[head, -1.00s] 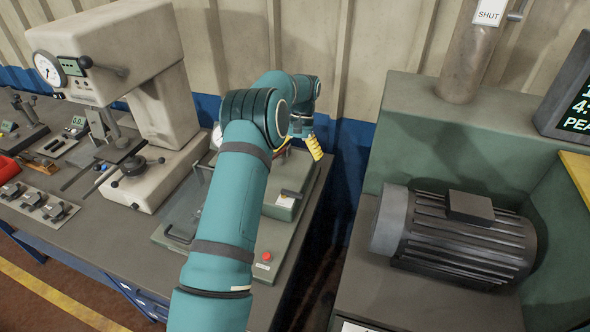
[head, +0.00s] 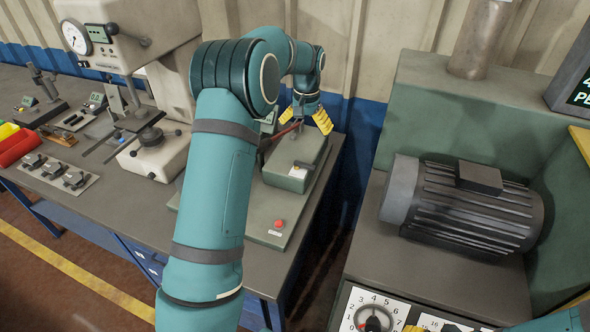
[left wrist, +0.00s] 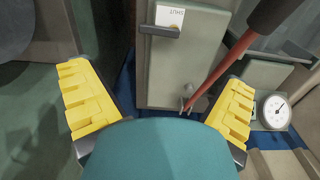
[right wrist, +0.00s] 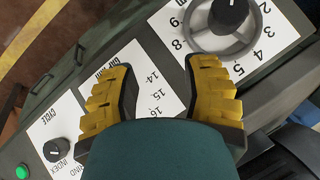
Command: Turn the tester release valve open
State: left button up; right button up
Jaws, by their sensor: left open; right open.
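The tester (head: 297,165) is a grey-green box on a base plate at the right end of the bench. A white tag reading SHUT, upside down, and a small dark lever (left wrist: 160,31) sit on the box in the left wrist view; I take these for the release valve. A red-handled lever (left wrist: 222,68) slants over the box's right side. My left gripper (head: 309,122) is open and empty above the tester; in the left wrist view the box lies between its fingers (left wrist: 158,75). My right gripper (right wrist: 160,66) is open and empty over a dial panel.
A gauge (left wrist: 275,111) stands beside the tester. A red button (head: 279,223) is on its base plate. A grey motor (head: 465,205) sits on the green stand to the right, across a gap. A press (head: 150,60) stands left. The panel has a numbered dial (right wrist: 228,15).

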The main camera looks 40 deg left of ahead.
aim_at(305, 164)
pick_arm(q)
jog(key=f, duration=0.4)
jog(key=f+b, duration=0.1)
jog(key=f, duration=0.9)
jog(key=shift+w, duration=0.3)
